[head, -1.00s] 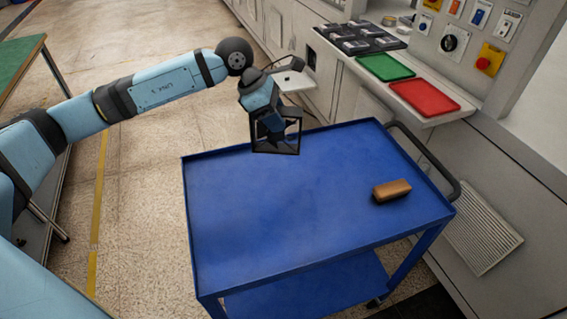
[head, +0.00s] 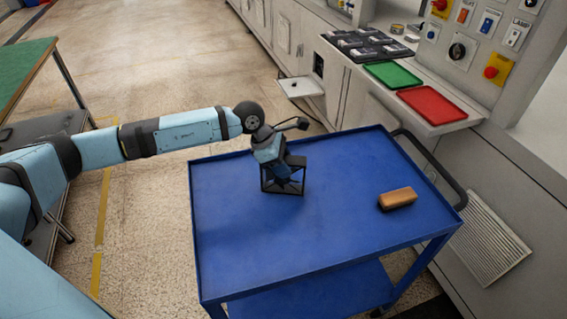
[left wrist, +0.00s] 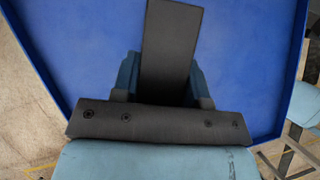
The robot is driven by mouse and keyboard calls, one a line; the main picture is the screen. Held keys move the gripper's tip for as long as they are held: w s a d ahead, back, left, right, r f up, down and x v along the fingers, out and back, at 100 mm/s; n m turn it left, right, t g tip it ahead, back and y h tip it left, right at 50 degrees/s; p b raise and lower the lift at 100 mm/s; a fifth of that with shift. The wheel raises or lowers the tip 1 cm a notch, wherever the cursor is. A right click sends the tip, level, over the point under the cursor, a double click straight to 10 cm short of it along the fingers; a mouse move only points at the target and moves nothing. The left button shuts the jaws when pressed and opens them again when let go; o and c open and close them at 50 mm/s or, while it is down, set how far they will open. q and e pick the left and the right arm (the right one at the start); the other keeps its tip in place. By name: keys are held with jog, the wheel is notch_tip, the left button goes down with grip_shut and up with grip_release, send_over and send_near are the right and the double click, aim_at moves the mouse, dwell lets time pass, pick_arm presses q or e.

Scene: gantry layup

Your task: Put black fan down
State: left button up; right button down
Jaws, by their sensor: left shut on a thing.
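The black fan (head: 268,184) is a square black frame held upright in my left gripper (head: 290,172), at the rear middle of the blue cart top (head: 250,225). The gripper is shut on it. The fan's lower edge is at or just above the cart surface; I cannot tell whether it touches. In the left wrist view the fan (left wrist: 170,45) shows as a dark strip between the fingers of the left gripper (left wrist: 165,85), with the blue cart top (left wrist: 90,60) behind it. My right gripper is not in view.
A brown block (head: 397,198) lies on the right part of the cart top. The cart's left and front areas are clear. Behind, a bench holds a green tray (head: 393,74), a red tray (head: 432,105) and a black rack of parts (head: 365,47). A black handle (head: 435,165) is on the cart's right.

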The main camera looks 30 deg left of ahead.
pick_arm(q)
jog(key=o, duration=1.1)
jog(key=shift+r, duration=0.1)
jog(key=v, duration=1.2)
jog(key=shift+d, duration=0.1)
